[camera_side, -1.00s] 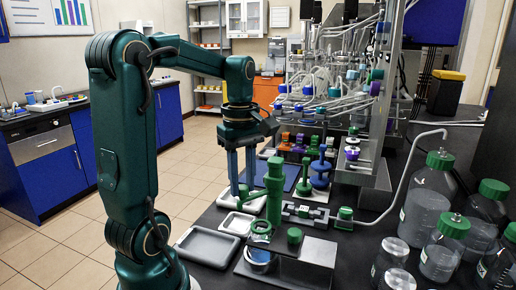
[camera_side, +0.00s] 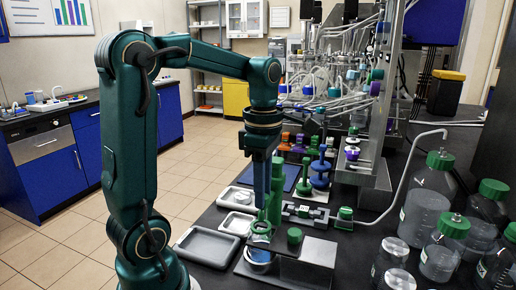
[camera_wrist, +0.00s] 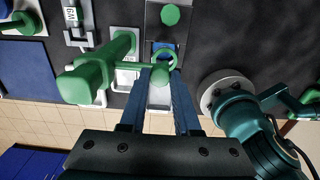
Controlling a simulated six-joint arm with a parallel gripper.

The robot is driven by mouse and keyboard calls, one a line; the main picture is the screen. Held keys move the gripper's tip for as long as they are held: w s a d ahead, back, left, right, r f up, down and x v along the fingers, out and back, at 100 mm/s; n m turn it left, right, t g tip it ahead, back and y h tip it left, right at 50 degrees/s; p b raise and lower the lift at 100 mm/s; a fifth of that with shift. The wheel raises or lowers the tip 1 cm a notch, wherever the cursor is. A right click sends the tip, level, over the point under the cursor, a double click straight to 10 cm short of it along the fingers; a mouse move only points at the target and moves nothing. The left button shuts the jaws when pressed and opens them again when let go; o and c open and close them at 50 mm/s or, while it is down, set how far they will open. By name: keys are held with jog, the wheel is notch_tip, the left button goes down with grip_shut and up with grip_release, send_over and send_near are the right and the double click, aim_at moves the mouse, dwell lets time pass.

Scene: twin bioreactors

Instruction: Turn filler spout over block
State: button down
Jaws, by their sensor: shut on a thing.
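The green filler (camera_side: 274,200) stands upright as a column on the dark bench, and my gripper partly hides it in the side view. In the wrist view its column (camera_wrist: 95,72) is at left, with a thin arm leading right to the ring-shaped spout (camera_wrist: 165,60). My gripper (camera_wrist: 163,72) points down, its blue fingers shut at the spout end. In the side view the gripper (camera_side: 264,212) is just behind the spout ring (camera_side: 261,228). A grey metal block (camera_side: 318,250) lies right of the ring; I cannot tell if it is the task's block.
A green cap (camera_side: 294,236) is on the metal block, and a blue-and-white dish (camera_side: 259,258) sits below the ring. Grey trays (camera_side: 208,245) lie at left. Large green-capped bottles (camera_side: 428,195) crowd the right. Blue and green pieces (camera_side: 320,172) stand behind the filler.

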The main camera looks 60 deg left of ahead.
dwell(0.4)
jog(key=c, duration=0.6)
grip_release()
jog(key=shift+r, duration=0.15)
notch_tip(320, 180, up, 4)
jog(key=shift+w+f, duration=0.1)
jog(key=shift+f, duration=0.15)
jog(key=shift+r, duration=0.7)
jog(key=shift+d, duration=0.15)
